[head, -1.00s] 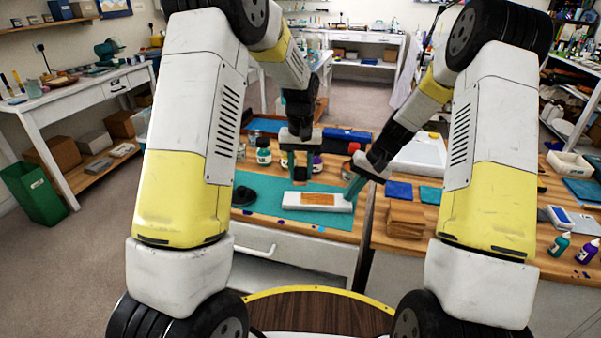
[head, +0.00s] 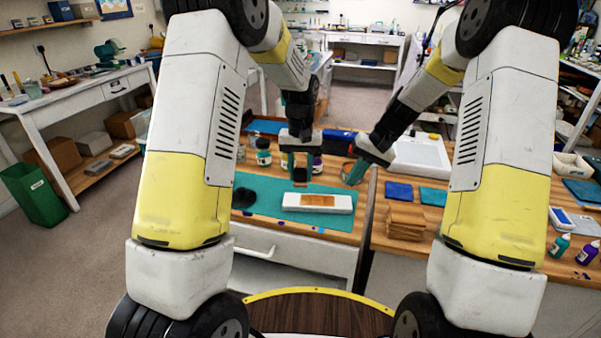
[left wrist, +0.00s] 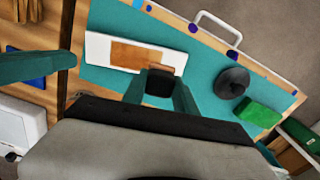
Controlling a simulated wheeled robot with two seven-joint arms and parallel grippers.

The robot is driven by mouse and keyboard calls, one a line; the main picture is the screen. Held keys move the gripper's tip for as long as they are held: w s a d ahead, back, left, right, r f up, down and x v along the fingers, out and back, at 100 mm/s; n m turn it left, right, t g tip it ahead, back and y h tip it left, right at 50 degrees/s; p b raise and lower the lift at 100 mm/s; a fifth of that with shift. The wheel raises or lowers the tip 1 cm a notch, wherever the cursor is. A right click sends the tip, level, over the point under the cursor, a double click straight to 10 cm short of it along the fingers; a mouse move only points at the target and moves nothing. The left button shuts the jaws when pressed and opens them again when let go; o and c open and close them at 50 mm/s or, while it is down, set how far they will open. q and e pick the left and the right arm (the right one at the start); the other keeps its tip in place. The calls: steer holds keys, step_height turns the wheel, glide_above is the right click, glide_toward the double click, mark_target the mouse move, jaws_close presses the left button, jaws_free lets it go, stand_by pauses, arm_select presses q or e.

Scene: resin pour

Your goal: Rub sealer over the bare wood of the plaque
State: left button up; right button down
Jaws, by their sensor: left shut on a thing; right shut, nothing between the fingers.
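The plaque is a white board (head: 290,201) with a brown wood patch on its top, lying on the teal mat (head: 262,203); it also shows in the left wrist view (left wrist: 97,47). The patch is mottled, darker over much of it and lighter near one edge. My left gripper (head: 299,170) is shut on a small dark applicator block (left wrist: 160,83), just behind the plaque in the head view. In the left wrist view the block overlaps the patch's edge; I cannot tell if it touches. My right gripper (head: 354,174) is shut and empty, right of and behind the plaque.
A dark round object (left wrist: 232,82) and a green block (left wrist: 257,115) are on or near the mat. Jars and bottles (head: 263,152) stand behind. Brown stacked pieces (head: 405,221) and blue cloths (head: 398,192) lie on the right bench.

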mark_target(300, 170)
arm_select(q)
steer(key=shift+r, duration=1.5)
arm_select(e)
steer(key=v, duration=1.2)
steer(key=shift+r, duration=0.1)
